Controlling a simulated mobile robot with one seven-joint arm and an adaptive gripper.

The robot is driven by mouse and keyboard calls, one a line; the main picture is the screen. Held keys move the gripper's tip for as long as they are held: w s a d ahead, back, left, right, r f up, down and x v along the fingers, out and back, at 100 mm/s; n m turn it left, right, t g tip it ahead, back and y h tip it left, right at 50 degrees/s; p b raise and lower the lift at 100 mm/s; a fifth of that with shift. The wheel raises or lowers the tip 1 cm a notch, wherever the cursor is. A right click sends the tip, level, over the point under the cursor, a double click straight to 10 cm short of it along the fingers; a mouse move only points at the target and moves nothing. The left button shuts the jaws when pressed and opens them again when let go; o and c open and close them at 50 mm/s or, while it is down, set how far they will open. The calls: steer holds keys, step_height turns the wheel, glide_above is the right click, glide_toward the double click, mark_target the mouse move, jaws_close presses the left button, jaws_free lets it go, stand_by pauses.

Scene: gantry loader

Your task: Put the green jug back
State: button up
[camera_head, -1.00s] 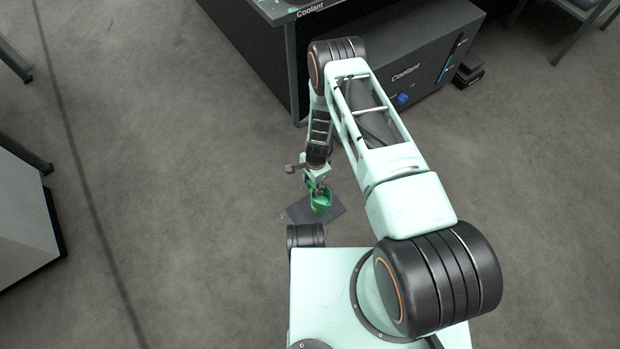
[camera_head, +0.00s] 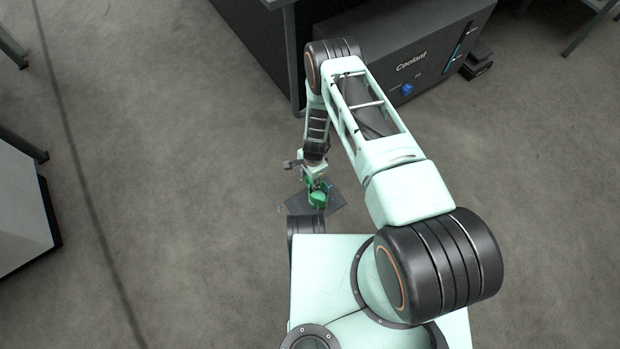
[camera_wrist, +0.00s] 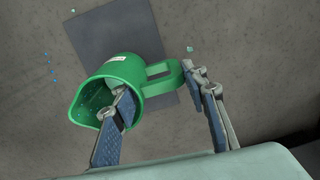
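The green jug (camera_head: 318,200) is at my gripper (camera_head: 315,183), over a dark flat mat (camera_head: 335,204) on the floor. In the wrist view the jug (camera_wrist: 123,72) has its mouth facing lower left, its handle to the right and a small pale label on its side. My gripper (camera_wrist: 157,88) has its fingers spread wide. The left finger reaches across the jug's mouth, its tip at or inside the rim. The right finger is just beyond the handle, with a small gap showing. I cannot tell whether the jug touches the mat (camera_wrist: 100,32).
A dark cabinet marked Coolant (camera_head: 440,62) with a blue knob stands at the back right, beside a dark table (camera_head: 256,45). A white-topped block (camera_head: 20,205) stands at the left edge. Small blue specks (camera_wrist: 51,70) lie left of the jug. The floor between is clear.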

steer(key=o, duration=0.4)
step_height(320, 180, up, 12)
steer(key=p, duration=0.4)
steer(key=shift+d+r+p, duration=0.2)
steer(key=shift+d+p, duration=0.1)
steer(key=shift+d, duration=0.05)
